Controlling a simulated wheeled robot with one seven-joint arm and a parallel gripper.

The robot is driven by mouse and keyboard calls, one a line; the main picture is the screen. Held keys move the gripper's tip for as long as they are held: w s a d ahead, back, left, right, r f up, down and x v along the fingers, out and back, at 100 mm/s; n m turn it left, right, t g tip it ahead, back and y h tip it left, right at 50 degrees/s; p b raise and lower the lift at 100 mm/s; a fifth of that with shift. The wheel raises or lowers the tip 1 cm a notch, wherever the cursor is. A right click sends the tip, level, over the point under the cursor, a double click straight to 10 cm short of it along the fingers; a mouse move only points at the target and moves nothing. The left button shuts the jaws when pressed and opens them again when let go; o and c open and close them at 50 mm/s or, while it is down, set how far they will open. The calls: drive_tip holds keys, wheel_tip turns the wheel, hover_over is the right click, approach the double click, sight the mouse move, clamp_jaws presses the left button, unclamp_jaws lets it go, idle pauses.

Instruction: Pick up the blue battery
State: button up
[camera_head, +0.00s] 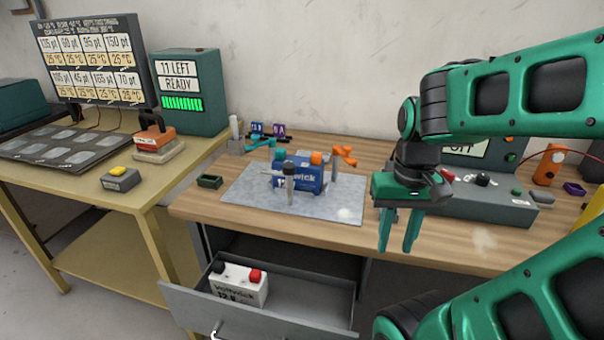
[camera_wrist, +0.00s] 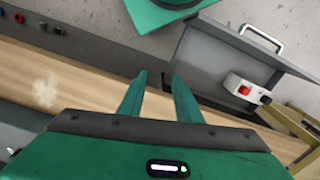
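The blue battery (camera_head: 299,179) stands on a grey mat (camera_head: 240,196) on the wooden workbench, with an orange cap on top. A grey clamp-like post stands in front of it and hides part of its label. My gripper (camera_head: 397,248) hangs to the right of the battery and mat, near the bench's front edge, with its fingers pointing down. In the wrist view the two fingers (camera_wrist: 160,80) are apart with nothing between them. The blue battery is not seen in the wrist view.
An open drawer (camera_head: 313,300) below the bench holds a white battery (camera_head: 240,283) with red and black caps; it also shows in the wrist view (camera_wrist: 246,90). Orange-handled clamps (camera_head: 343,155) stand by the blue battery. A grey control box (camera_head: 480,200) sits behind my gripper.

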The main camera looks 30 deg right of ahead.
drive_tip(key=shift+o, duration=0.9)
drive_tip(key=shift+a, duration=0.15)
drive_tip(key=o, duration=0.9)
drive_tip(key=shift+s+d+r, duration=0.1)
drive_tip(key=shift+d+r, duration=0.2)
drive_tip(key=shift+r, duration=0.3)
drive_tip(key=m+t+y, duration=0.3)
drive_tip(key=m, duration=1.7)
approach(299, 161)
drive_tip(key=shift+s+f, duration=0.1)
drive_tip(key=shift+f, duration=0.35)
drive_tip(key=shift+m, duration=0.3)
drive_tip(key=shift+w+x, duration=0.15)
drive_tip(key=shift+x, duration=2.5)
drive_tip(key=shift+w+x, duration=0.15)
drive_tip(key=shift+x, duration=2.5)
